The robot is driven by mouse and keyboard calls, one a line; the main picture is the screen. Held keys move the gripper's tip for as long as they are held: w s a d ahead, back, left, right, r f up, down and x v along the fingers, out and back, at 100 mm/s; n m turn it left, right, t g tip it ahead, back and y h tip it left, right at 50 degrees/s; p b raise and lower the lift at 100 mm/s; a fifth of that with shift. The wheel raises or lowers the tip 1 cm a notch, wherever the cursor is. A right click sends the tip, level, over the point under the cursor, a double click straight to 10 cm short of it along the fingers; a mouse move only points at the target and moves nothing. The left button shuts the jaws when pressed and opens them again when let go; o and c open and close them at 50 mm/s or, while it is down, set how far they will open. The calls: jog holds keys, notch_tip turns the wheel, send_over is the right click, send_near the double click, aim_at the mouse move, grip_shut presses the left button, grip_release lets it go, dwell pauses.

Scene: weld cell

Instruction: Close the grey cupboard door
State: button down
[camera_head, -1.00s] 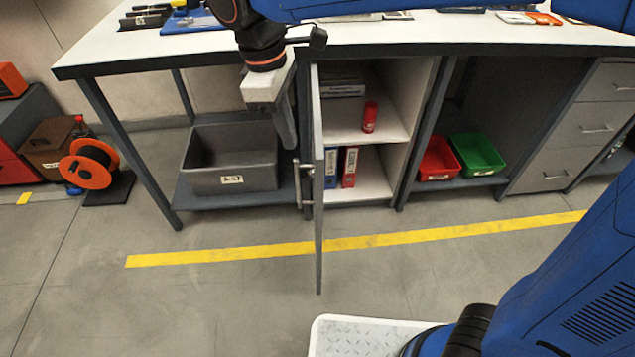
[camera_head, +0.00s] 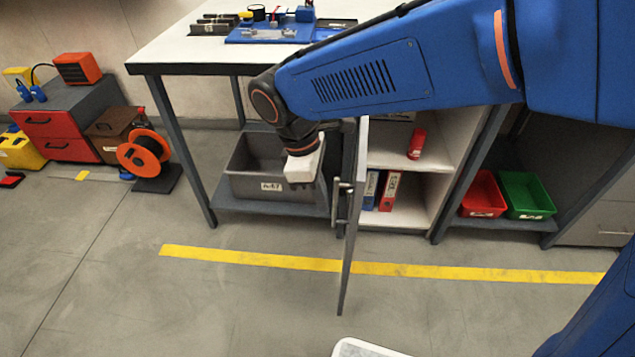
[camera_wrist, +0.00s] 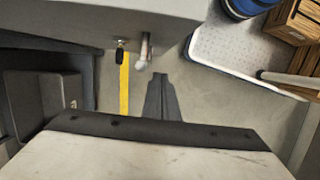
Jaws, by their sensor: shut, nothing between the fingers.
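The grey cupboard door (camera_head: 352,225) stands open, seen nearly edge-on, and sticks out from the cupboard toward me. Its bar handle (camera_head: 341,200) is on the left face. My gripper (camera_head: 321,197) is shut and empty, pointing down left of the door, in front of the grey bin. In the wrist view, my gripper's fingers (camera_wrist: 161,80) are together over the floor. The door (camera_wrist: 110,18) crosses the top of that view, with the handle (camera_wrist: 144,52) close to the fingertips. I see a gap between them and no clear contact.
The cupboard's shelves hold a red can (camera_head: 416,144) and binders (camera_head: 389,190). A grey bin (camera_head: 245,187) sits on the lower shelf to the left. Red (camera_head: 483,196) and green (camera_head: 526,195) bins are to the right. The floor before the bench is clear, with a yellow line (camera_head: 250,257).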

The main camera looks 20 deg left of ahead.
aim_at(336, 205)
jog(key=d, duration=0.1)
jog(key=d+f, duration=0.1)
jog(key=d, duration=0.1)
jog(key=shift+w+f, duration=0.15)
jog(key=shift+w, duration=0.05)
jog(key=shift+w+d, duration=0.15)
jog(key=shift+d, duration=0.5)
